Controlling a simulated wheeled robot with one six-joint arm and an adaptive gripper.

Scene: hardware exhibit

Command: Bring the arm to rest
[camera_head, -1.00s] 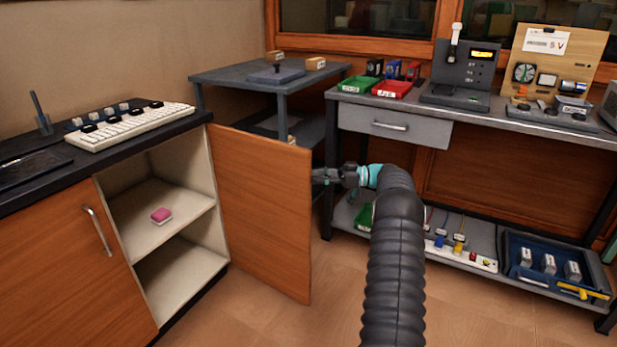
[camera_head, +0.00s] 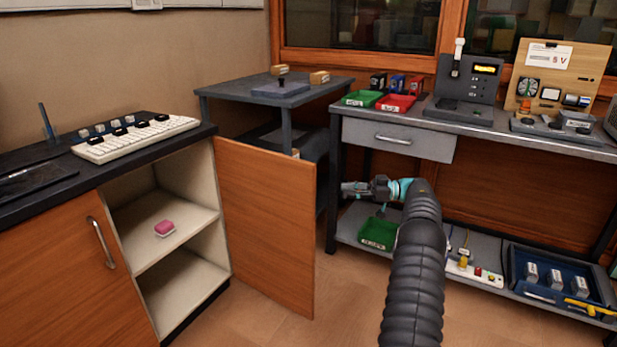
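My gripper (camera_head: 350,190) is at the end of my dark ribbed arm, right of the open cabinet door (camera_head: 266,228). It points left, with its tip a little apart from the door's outer edge in the picture. It is in front of the workbench's open space, below the drawer. The fingers are small and seen from the side, so I cannot tell if they are open or shut. I see nothing held in it.
A workbench (camera_head: 480,134) with a drawer (camera_head: 395,138) and a lower shelf stands behind my arm. A green bin (camera_head: 378,233) sits on that shelf. The open cabinet holds a pink block (camera_head: 165,228). Floor shows in front of the door.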

